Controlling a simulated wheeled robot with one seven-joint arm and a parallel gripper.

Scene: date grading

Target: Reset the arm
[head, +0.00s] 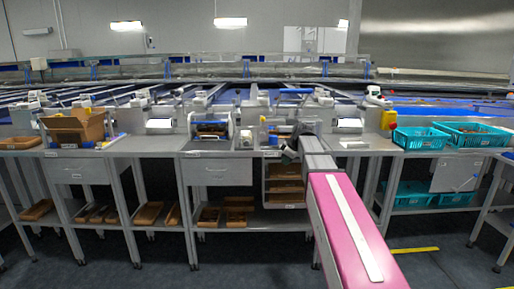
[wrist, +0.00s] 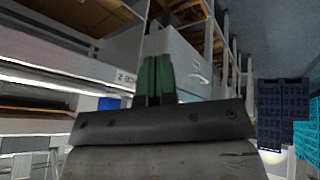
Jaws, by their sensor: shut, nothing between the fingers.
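My arm, with a pink and white link, reaches forward from the lower right of the head view to the middle bench (head: 227,155). My gripper (head: 289,155) is small and dark at the bench's front edge in the head view. In the wrist view my gripper (wrist: 156,62) shows two green fingers close together, with nothing between them. The wrist view is tilted. A bench drawer front (wrist: 188,65) lies beyond the fingers.
Teal crates (head: 420,138) stand on the right bench, with more on the shelf below. A cardboard box (head: 75,127) sits on the left bench. Brown trays (head: 208,217) lie on the lower shelves. A yellow floor line (head: 414,250) shows at the right. The front floor is clear.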

